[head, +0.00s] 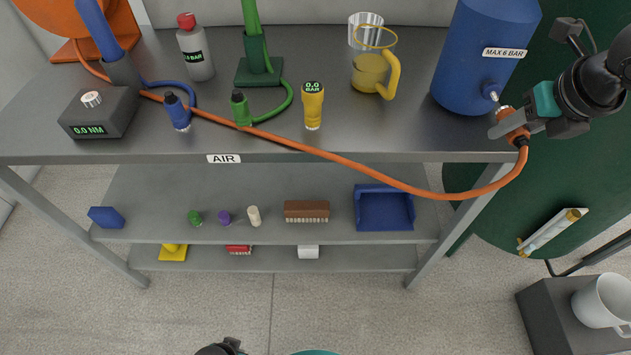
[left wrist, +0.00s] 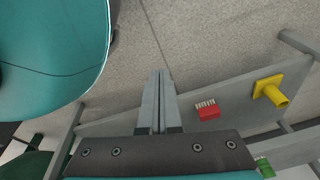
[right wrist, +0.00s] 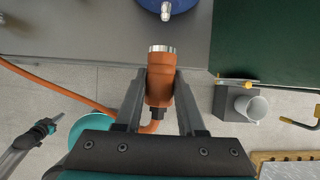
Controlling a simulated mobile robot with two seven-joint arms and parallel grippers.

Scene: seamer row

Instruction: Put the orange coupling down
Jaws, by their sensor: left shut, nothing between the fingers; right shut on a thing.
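The orange coupling (right wrist: 160,78) is held between the fingers of my right gripper (right wrist: 160,95), with its silver end pointing away from the gripper. In the head view my right gripper (head: 508,124) and the coupling (head: 517,131) are at the right end of the metal table, close to the blue tank's small nozzle (head: 493,97). The coupling's silver end looks apart from the nozzle in the right wrist view. An orange hose (head: 345,160) runs from the coupling across the table front to the left. My left gripper (left wrist: 158,100) is shut and empty, low in front of the shelves.
The blue tank (head: 480,50) stands at the table's right end. A yellow gauge (head: 313,105), a green plug (head: 241,108), a blue plug (head: 177,112) and a yellow jug (head: 370,72) stand on the table (head: 220,137). The tabletop between jug and tank has free room.

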